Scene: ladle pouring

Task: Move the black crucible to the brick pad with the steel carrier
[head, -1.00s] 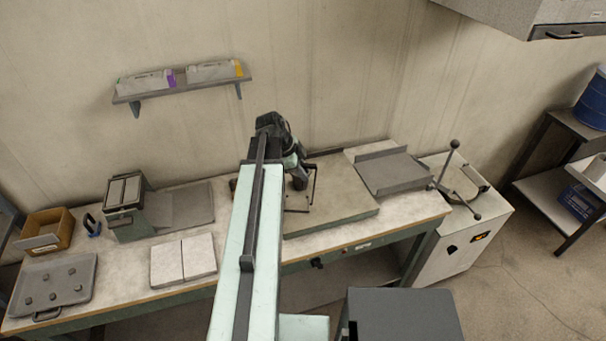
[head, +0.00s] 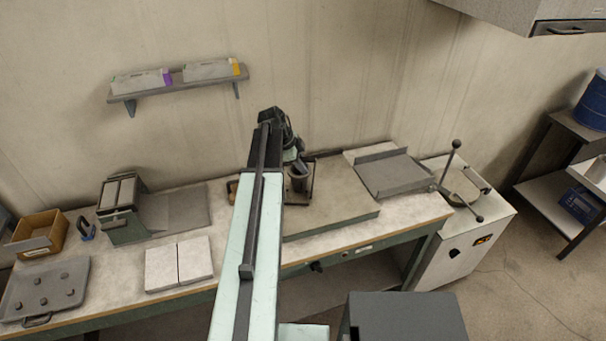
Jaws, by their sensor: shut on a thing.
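The black crucible (head: 299,182) appears as a dark grey, upright cup just below my gripper, over the grey slab. My gripper (head: 296,165) is shut on the steel carrier (head: 312,186), whose thin dark frame shows beside the crucible. I cannot tell whether the crucible is lifted or still rests on the slab. The fingertips are partly hidden by my arm. The brick pad (head: 197,258), two pale blocks side by side, lies at the bench's front edge, left of my arm.
The grey slab (head: 340,212) covers the middle of the bench. A grey tray (head: 392,176) and a white unit with a lever (head: 470,232) are to the right. A metal box (head: 120,222), a wooden box (head: 40,236) and a dark tray (head: 47,287) stand left.

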